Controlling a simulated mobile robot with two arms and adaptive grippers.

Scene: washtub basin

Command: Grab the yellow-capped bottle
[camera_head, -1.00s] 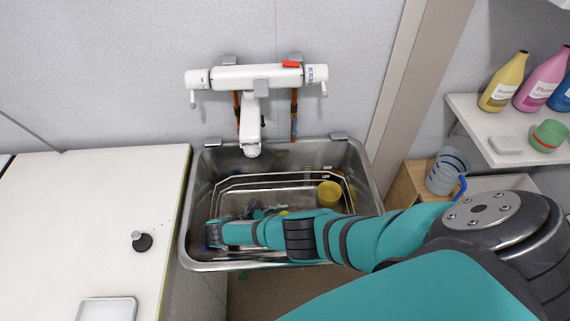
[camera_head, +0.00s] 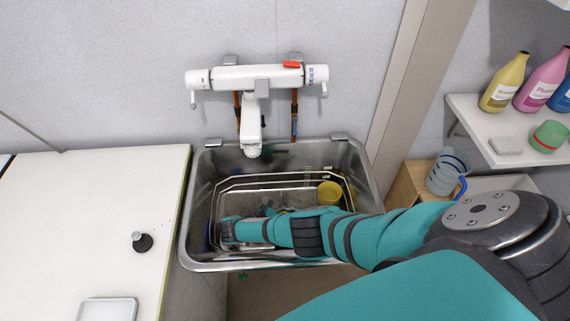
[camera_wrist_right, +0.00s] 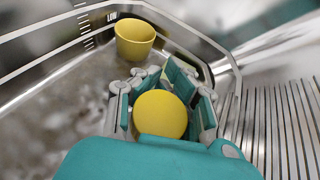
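In the right wrist view, a round yellow cap (camera_wrist_right: 160,115) sits between the two fingers of my right gripper (camera_wrist_right: 152,82), close to the palm. The fingers lie on both sides of it; I cannot tell whether they press on it. The bottle's body below the cap is mostly hidden by the cap and fingers. In the head view my right gripper (camera_head: 266,212) is low inside the steel basin, and its own wrist and forearm cover much of it. My left gripper is in no view.
A white faucet (camera_head: 252,110) hangs above. A white counter (camera_head: 70,220) lies left; a shelf with bottles (camera_head: 503,82) is at right.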

